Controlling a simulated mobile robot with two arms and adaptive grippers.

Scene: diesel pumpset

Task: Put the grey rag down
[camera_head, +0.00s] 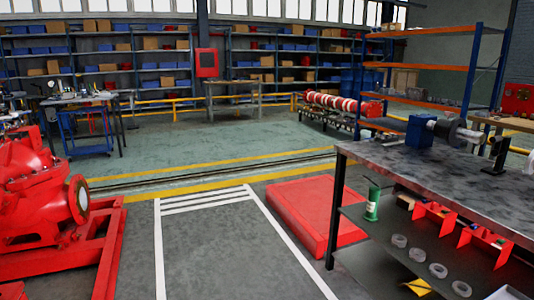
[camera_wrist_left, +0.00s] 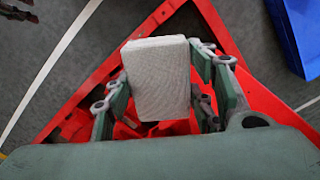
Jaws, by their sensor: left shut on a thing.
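The grey rag (camera_wrist_left: 158,75) shows in the left wrist view as a pale, folded, block-shaped piece of cloth. My left gripper (camera_wrist_left: 160,92) is shut on it, with fingers on its left and right sides. The rag is held above a red metal frame (camera_wrist_left: 228,40) on the grey floor; the height cannot be told. Neither gripper nor the rag shows in the head view.
In the head view a red pump on a red frame (camera_head: 108,255) stands at the left. A workbench (camera_head: 430,180) with a lower shelf is at the right, beside a low red platform (camera_head: 312,215). The marked lane (camera_head: 205,255) between is clear. A blue object (camera_wrist_left: 298,35) shows in the wrist view.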

